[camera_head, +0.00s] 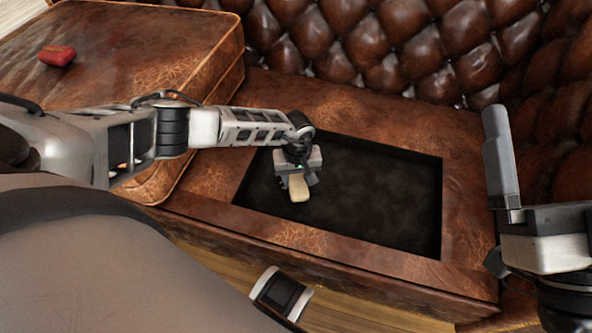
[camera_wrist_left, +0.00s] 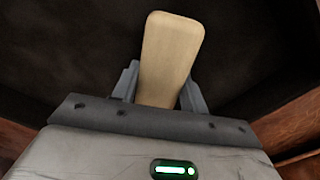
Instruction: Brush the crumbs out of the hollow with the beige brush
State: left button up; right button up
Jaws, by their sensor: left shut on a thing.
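The hollow (camera_head: 380,190) is a dark rectangular recess in the brown leather sofa seat, in the middle of the head view. My left gripper (camera_head: 298,177) is over the left part of the hollow, shut on the beige brush (camera_head: 299,190). In the left wrist view the beige brush (camera_wrist_left: 170,60) sticks out between the two fingers, with the dark hollow (camera_wrist_left: 75,50) behind it. I cannot tell whether the brush touches the floor of the hollow. I cannot make out any crumbs. My right gripper (camera_head: 502,165) is at the right edge, only partly seen.
A loose brown leather cushion (camera_head: 130,80) lies on the left of the seat, with a small red object (camera_head: 57,55) on it. The tufted backrest (camera_head: 370,45) rises behind the hollow. The leather rim (camera_head: 300,238) runs along the front, above a wooden floor (camera_head: 350,312).

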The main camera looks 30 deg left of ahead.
pick_arm(q)
jog(key=shift+w+a+b, duration=0.2)
jog(key=shift+w+b, duration=0.35)
jog(key=shift+w, duration=0.15)
jog(key=w+b, duration=0.2)
jog(key=b, duration=0.1)
jog(key=shift+w+a+f, duration=0.1)
jog(key=shift+a, duration=0.15)
jog(key=shift+w+a+r+b, duration=0.15)
jog(key=shift+w+r+b, duration=0.05)
jog(key=shift+w+b, duration=0.45)
